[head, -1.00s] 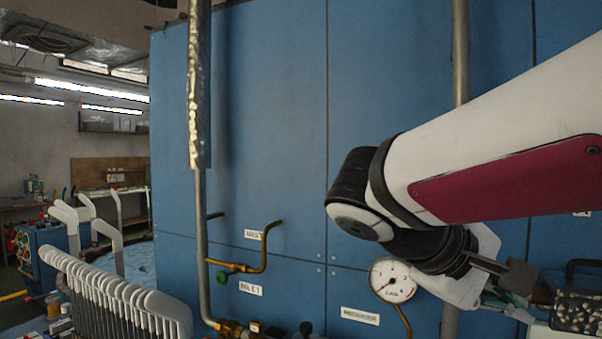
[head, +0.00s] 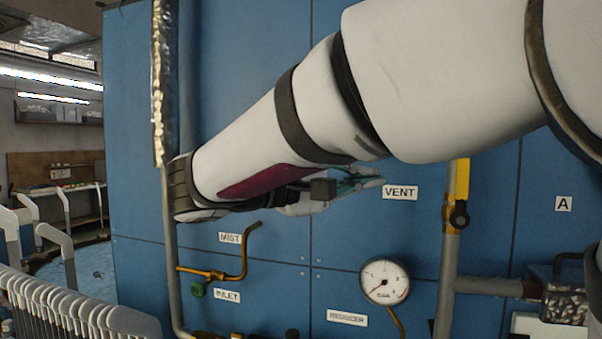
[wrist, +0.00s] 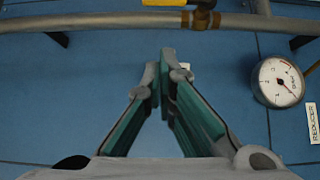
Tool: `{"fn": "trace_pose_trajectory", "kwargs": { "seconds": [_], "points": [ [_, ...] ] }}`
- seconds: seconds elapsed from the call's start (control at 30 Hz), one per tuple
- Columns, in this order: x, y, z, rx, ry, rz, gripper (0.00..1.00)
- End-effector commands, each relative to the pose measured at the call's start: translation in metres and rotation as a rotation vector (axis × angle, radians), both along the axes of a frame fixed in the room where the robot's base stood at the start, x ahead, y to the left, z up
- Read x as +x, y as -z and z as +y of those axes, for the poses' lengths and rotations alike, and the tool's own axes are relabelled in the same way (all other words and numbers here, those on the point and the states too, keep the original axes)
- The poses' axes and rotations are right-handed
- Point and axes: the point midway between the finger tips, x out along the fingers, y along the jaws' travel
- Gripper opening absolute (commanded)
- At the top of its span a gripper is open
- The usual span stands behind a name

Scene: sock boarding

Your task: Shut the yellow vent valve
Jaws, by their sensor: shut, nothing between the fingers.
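The yellow vent valve handle (head: 461,182) stands upright along a grey vertical pipe, just right of the VENT label (head: 400,192). Its dark pivot is at its lower end. In the wrist view only a strip of the yellow handle (wrist: 176,3) shows at the top edge. My gripper (head: 376,180) points right towards the handle, left of it and apart from it, partly behind my arm. In the wrist view my gripper (wrist: 164,62) has its teal-lined fingers closed together at the tips, with nothing between them.
A white gauge (head: 384,281) sits below the gripper, above the REDUCER label (head: 347,318). A brass MIST pipe with a green knob (head: 198,290) is at lower left. A speckled box (head: 564,300) joins the vent pipe at right. White sock forms (head: 75,305) stand at lower left.

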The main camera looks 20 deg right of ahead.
Motion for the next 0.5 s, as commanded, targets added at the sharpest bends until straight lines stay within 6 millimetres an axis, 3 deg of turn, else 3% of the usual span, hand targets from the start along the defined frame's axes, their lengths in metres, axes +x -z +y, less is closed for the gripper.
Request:
{"fn": "trace_pose_trajectory", "kwargs": {
  "seconds": [0.17, 0.5],
  "points": [
    [0.002, -0.001, -0.020, 0.000, 0.004, 0.001, 0.00],
    [0.014, -0.001, -0.085, 0.000, 0.004, 0.002, 0.00]
  ]
}}
